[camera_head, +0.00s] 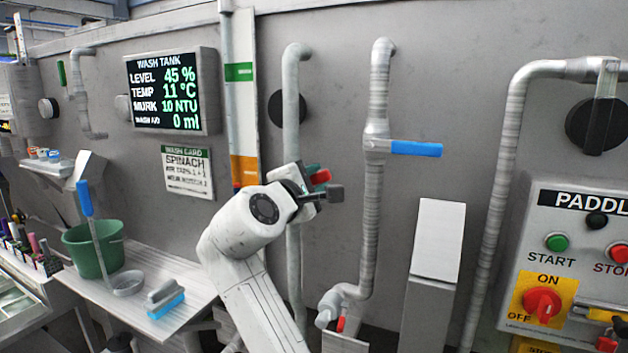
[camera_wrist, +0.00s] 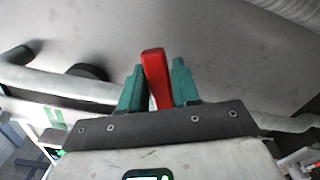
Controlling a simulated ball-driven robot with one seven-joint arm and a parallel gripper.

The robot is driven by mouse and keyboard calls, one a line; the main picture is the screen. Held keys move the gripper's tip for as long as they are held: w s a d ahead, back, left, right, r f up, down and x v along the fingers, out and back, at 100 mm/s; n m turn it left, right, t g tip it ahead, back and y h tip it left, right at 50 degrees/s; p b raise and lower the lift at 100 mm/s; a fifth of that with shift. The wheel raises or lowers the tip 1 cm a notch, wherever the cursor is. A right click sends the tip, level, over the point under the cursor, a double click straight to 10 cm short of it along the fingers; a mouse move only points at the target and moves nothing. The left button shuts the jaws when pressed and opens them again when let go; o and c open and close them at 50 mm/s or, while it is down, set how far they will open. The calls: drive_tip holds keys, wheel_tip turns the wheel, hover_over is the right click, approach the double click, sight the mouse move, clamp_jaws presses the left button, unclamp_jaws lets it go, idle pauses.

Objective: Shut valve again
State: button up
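My gripper (camera_head: 312,180) is at the vertical pipe (camera_head: 291,110) left of centre in the head view. In the wrist view its two green fingers (camera_wrist: 158,85) stand close on both sides of a red lever (camera_wrist: 154,72) and appear shut on it. The red lever shows only partly in the head view (camera_head: 320,177); my gripper hides its mount. To the right, a valve with a blue lever (camera_head: 415,148) sits on another vertical pipe (camera_head: 374,210). That lever points right, across its pipe.
A wash tank display (camera_head: 165,92) reads level 45 % and 0 ml. A green bucket (camera_head: 95,248) and a blue-bristled brush (camera_head: 165,300) are on the left shelf. A paddle control panel (camera_head: 570,270) is at right. Pipes stand close to my arm.

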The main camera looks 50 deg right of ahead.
clamp_jaws()
drive_tip(key=shift+s+d+f+m+b, duration=0.1)
drive_tip(key=shift+s+f+m+b, duration=0.1)
drive_tip(key=shift+f+m+b, duration=0.9)
drive_tip(key=shift+s+d+f+m+b, duration=0.15)
drive_tip(key=shift+f+m+b, duration=0.6)
drive_tip(key=shift+m+b, duration=0.6)
drive_tip(key=shift+a, duration=0.1)
drive_tip(key=shift+o, duration=1.9)
unclamp_jaws()
drive_tip(key=b+v, duration=0.2)
drive_tip(key=v, duration=0.9)
